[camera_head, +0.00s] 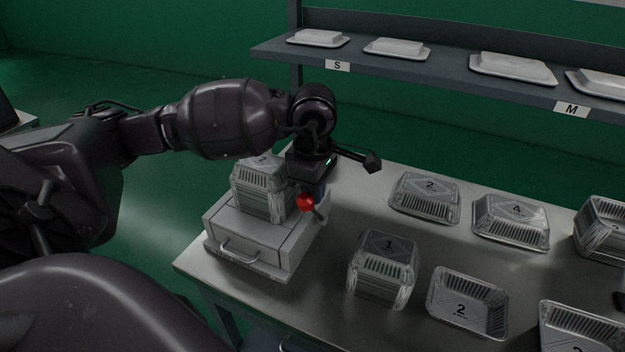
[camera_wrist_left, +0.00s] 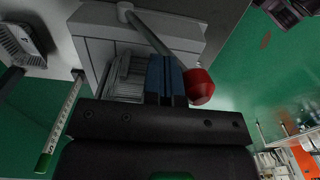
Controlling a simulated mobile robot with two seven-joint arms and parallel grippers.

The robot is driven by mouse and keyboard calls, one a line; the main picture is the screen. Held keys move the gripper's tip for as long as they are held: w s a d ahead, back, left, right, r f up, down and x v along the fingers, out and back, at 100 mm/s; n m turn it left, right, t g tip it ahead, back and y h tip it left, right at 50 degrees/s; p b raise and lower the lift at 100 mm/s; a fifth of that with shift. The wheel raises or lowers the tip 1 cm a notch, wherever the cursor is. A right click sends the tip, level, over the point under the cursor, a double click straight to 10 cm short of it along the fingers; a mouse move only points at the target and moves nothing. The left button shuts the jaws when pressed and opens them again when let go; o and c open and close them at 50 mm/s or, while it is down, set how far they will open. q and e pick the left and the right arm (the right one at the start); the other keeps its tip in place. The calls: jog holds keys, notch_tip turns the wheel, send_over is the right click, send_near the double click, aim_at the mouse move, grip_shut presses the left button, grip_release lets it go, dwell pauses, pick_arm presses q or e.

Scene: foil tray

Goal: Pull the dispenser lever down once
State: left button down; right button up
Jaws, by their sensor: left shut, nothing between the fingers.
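The dispenser (camera_head: 262,237) is a pale grey box with a front handle, standing at the table's left end. Its lever (camera_head: 317,212) ends in a red knob (camera_head: 306,202) at the box's right side. In the left wrist view the lever rod (camera_wrist_left: 150,35) slants down to the red knob (camera_wrist_left: 199,86). My left gripper (camera_head: 319,188) is shut and empty, close above the knob. In the left wrist view its blue fingers (camera_wrist_left: 166,80) are just left of the knob; I cannot tell whether they touch. My right gripper is not in view.
A stack of foil trays (camera_head: 262,190) marked 2 sits on the dispenser. Several foil trays, such as the stack marked 1 (camera_head: 384,268), stand to the right on the table (camera_head: 330,265). A shelf (camera_head: 440,82) with white packs runs behind.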

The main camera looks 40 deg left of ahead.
pick_arm(q)
jog(key=shift+w+a+r+b, duration=0.2)
jog(key=shift+w+r, duration=0.35)
jog(key=shift+w, duration=0.25)
jog(key=shift+w+a+r+b, duration=0.1)
jog(key=shift+w+a+r, duration=0.1)
jog(key=shift+w+r, duration=0.5)
jog(key=shift+w+a+r+b, duration=0.2)
jog(key=shift+w+r, duration=0.15)
jog(key=shift+w, duration=0.6)
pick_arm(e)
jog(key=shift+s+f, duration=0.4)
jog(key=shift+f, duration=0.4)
pick_arm(q)
notch_tip(320, 180, up, 9)
jog(key=p, duration=0.3)
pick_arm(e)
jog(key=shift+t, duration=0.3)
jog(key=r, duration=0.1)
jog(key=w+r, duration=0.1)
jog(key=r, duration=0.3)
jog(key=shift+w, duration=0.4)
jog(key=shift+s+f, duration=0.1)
